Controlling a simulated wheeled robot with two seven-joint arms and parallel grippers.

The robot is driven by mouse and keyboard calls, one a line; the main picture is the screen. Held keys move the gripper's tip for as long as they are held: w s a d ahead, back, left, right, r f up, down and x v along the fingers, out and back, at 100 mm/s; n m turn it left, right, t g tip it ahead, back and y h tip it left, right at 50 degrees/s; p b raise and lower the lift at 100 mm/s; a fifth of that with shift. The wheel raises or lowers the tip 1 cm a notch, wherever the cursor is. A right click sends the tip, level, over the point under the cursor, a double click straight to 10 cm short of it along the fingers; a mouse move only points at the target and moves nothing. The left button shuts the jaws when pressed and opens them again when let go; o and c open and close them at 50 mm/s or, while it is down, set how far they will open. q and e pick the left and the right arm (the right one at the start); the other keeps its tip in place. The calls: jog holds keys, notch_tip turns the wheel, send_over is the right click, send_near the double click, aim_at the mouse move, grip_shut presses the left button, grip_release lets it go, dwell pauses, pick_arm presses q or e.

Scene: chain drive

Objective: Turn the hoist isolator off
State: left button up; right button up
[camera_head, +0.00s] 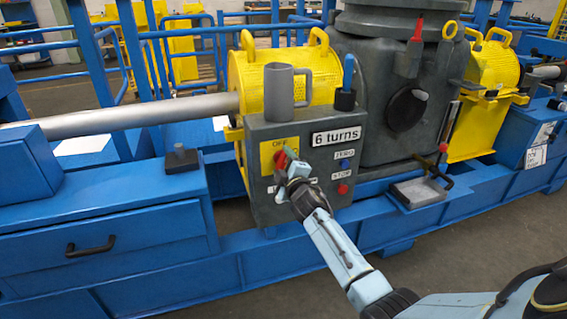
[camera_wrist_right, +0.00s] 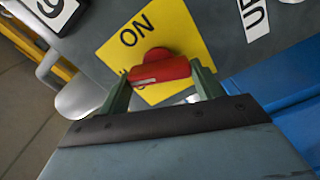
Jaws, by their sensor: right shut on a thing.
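The hoist isolator is a red handle (camera_head: 281,159) on a yellow plate (camera_head: 268,150) at the left of the grey control box (camera_head: 300,205). My right gripper (camera_head: 288,167) is at the isolator, in front of the plate. In the right wrist view, the red handle (camera_wrist_right: 160,72) sits between the two green fingers of the right gripper (camera_wrist_right: 164,82), which is shut on it. The word ON shows on the yellow plate (camera_wrist_right: 165,28) there; the lower lettering is hidden. My left gripper is not in view.
The box also bears a "6 turns" label (camera_head: 336,136), a blue button (camera_head: 345,164) and a red button (camera_head: 342,189). A grey cup-like holder (camera_head: 279,95) stands on its top. A blue drawer cabinet (camera_head: 100,240) is at left; open floor lies in front.

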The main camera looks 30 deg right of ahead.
jog(key=shift+f+n, duration=0.15)
jog(key=shift+n, duration=2.05)
jog(key=o, duration=1)
jog(key=shift+s, duration=0.2)
pick_arm(q)
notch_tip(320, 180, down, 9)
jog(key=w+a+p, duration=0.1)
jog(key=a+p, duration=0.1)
jog(key=p, duration=0.1)
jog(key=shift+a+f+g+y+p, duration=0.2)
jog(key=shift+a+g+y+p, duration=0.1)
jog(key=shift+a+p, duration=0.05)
pick_arm(e)
jog(key=v, duration=1.3)
